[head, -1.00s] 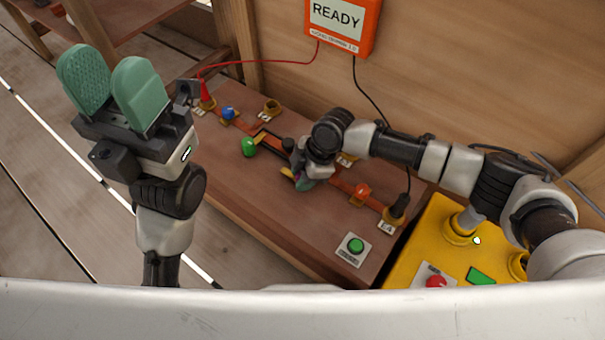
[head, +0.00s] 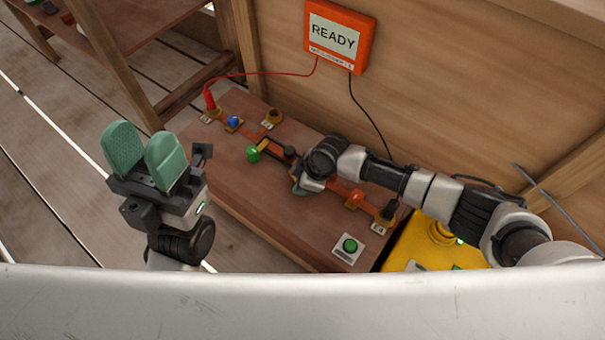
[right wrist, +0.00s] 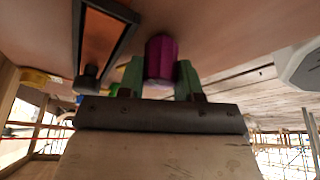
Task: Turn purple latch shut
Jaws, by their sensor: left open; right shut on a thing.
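The purple latch knob (right wrist: 161,58) shows in the right wrist view, between the two green fingers of my right gripper (right wrist: 160,78), which is shut on it. In the head view my right gripper (head: 304,184) is over the middle of the brown board, and its wrist hides the purple latch there. My left gripper (head: 145,160) is open and empty, with green pads pointing up, to the left of the board and apart from it.
An orange READY display (head: 338,38) has red and black cables. A yellow box (head: 425,232) stands at right.

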